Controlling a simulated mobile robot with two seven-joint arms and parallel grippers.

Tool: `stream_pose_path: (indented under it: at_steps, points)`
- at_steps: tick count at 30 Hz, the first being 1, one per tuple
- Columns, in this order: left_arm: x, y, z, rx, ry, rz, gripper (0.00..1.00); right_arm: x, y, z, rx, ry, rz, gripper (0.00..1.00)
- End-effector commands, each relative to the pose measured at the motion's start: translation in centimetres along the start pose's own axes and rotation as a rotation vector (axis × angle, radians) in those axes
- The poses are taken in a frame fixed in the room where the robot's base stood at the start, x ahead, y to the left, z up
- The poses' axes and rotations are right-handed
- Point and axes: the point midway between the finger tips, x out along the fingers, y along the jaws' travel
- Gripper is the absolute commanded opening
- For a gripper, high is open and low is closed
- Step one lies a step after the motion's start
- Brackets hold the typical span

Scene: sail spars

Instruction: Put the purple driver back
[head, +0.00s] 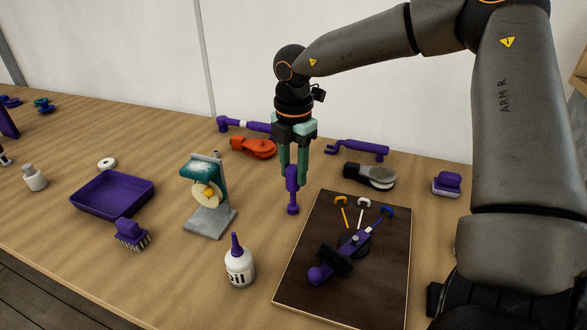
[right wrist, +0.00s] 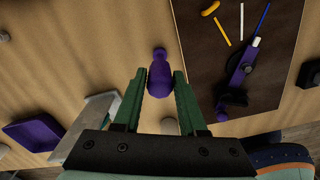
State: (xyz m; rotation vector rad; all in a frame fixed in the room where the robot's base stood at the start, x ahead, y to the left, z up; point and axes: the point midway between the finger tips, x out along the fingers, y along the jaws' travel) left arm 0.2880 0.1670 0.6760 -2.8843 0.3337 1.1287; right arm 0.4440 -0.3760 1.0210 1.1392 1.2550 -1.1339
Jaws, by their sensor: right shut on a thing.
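The purple driver (head: 292,202) hangs upright between the fingers of my right gripper (head: 293,176), its narrow lower part and rounded end pointing down. Its lower end is close to the wooden table, left of the dark board; I cannot tell whether it touches. In the right wrist view the driver (right wrist: 160,72) shows as a purple shape between the green fingers (right wrist: 162,92). The fingers hide part of its upper end. My left gripper is in neither view.
The dark board (head: 300,285) holds a purple and black tool (head: 352,242) and orange, white and blue hooked pieces. An oil bottle (head: 239,265), a grey-based stand (head: 208,220) and a purple tray (head: 112,192) stand left.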

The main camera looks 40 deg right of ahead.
Motion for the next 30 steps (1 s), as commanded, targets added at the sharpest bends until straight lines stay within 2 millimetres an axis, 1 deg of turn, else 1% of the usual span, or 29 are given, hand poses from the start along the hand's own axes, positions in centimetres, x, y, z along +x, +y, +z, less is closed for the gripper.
stream_pose_path:
  at_steps: [4, 5, 12, 20, 23, 26, 30]
  points:
    - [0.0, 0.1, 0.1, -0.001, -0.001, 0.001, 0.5, 0.3, 0.0, -0.1, 0.001, 0.004, -0.001, 0.0]
    - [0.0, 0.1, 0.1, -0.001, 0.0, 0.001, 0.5, 0.3, -0.1, -0.1, 0.001, 0.004, -0.002, 0.44]
    - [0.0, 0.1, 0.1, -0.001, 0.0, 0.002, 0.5, 0.2, -0.1, -0.1, 0.001, 0.003, -0.002, 0.71]
    - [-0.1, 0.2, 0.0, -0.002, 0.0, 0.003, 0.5, 0.1, 0.0, -0.1, 0.001, 0.002, 0.0, 0.71]
    - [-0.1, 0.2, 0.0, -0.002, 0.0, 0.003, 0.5, -0.7, 0.1, 0.0, 0.002, 0.001, 0.002, 0.71]
    - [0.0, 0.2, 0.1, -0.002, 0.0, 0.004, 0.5, -2.2, 0.1, 0.0, 0.002, 0.0, 0.004, 0.71]
    - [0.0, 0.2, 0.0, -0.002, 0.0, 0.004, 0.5, -5.3, 0.1, 0.0, 0.002, -0.001, 0.005, 0.71]
